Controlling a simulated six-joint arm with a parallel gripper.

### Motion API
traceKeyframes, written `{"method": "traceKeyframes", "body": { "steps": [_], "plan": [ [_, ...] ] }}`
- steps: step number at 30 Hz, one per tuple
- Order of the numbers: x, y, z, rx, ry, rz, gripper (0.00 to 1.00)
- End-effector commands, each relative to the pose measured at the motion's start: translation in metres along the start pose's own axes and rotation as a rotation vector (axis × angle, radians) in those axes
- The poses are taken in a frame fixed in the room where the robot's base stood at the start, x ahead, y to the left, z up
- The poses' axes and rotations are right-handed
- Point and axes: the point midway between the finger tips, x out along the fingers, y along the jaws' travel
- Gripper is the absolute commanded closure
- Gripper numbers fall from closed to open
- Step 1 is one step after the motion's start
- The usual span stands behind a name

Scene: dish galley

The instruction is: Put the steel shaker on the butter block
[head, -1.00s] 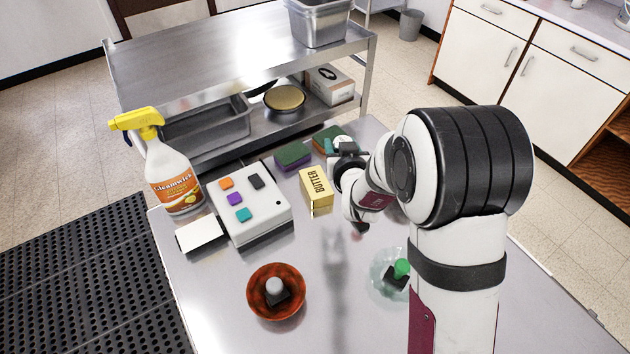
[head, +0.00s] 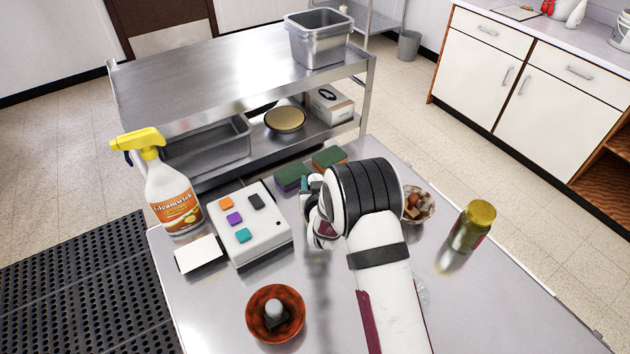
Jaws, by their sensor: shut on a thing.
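My gripper (head: 311,206) is at the back middle of the steel table, right of the white button box, and mostly hidden by my own wrist. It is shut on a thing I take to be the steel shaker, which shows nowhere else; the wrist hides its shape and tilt. The butter block is also hidden behind my wrist and gripper. I cannot tell whether the held thing touches it.
The white button box (head: 262,244), spray bottle (head: 172,200) and white card (head: 198,254) are left. Green-topped sponges (head: 291,174) lie behind. A brown bowl (head: 275,333) stands in front, a filled bowl (head: 428,212) and jar (head: 470,232) right.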

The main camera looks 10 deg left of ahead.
Motion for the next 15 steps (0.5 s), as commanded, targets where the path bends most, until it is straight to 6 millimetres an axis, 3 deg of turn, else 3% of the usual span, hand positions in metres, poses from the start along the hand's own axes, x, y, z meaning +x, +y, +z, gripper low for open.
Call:
{"method": "traceKeyframes", "body": {
  "steps": [8,9,13,15],
  "plan": [
    [0.0009,0.0002,0.0016,0.000,0.001,0.000,1.00],
    [0.0009,0.0003,0.0016,0.000,0.001,0.000,0.44],
    [0.0008,0.0003,0.0014,0.000,0.001,0.000,0.21],
    [0.0008,0.0003,0.0014,0.000,0.001,0.000,0.19]
  ]
}}
